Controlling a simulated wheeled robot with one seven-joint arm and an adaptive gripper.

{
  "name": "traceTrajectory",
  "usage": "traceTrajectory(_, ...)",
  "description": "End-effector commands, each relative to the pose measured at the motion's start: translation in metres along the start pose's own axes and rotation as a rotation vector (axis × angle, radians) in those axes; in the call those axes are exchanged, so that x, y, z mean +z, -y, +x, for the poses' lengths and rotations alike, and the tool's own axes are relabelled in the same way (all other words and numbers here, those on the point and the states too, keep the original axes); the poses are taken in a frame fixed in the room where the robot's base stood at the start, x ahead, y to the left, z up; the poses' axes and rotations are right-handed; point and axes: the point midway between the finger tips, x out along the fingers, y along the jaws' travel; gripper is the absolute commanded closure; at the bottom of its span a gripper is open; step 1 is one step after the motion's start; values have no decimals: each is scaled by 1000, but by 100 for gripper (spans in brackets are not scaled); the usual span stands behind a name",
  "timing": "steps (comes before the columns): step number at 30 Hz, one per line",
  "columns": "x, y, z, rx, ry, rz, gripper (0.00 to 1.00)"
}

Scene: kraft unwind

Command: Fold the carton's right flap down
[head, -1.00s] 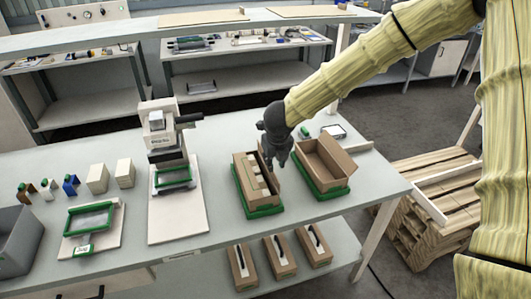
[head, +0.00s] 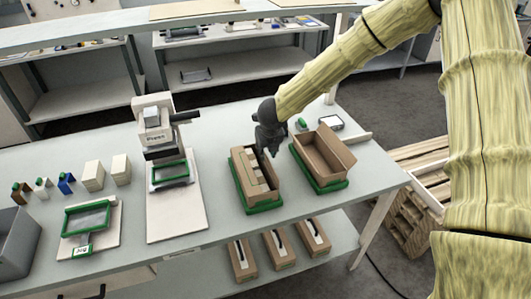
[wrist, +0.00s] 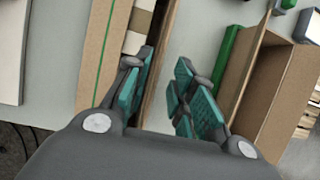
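A brown carton (head: 236,176) stands in a green-rimmed tray (head: 266,206) on the table, with pale packed pieces (head: 257,178) inside. In the wrist view, the carton's left side (wrist: 97,50) shows a green line. A brown strip of its right side (wrist: 161,45) runs up between my fingers; I cannot tell whether it is the wall or the flap. My gripper (head: 269,151) is over the carton's far right edge. In the wrist view, my gripper (wrist: 165,60) has its two teal-padded fingers apart, with nothing clearly pinched.
A second, open carton (head: 322,160) in a green tray stands close on the right. A press (head: 156,125) stands to the left on a pale board. Small boxes and a framed fixture (head: 86,218) are farther left. Several cartons lie on the lower shelf.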

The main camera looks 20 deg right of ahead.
Motion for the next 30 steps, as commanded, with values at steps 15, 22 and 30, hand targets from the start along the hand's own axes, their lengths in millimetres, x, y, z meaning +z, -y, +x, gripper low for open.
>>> traceTrajectory(15, 0, -2, 35, 1, 0, -2, 75)
traceTrajectory(22, 0, -1, 36, 1, 0, -2, 75)
traceTrajectory(30, 0, -1, 36, 1, 0, -2, 100)
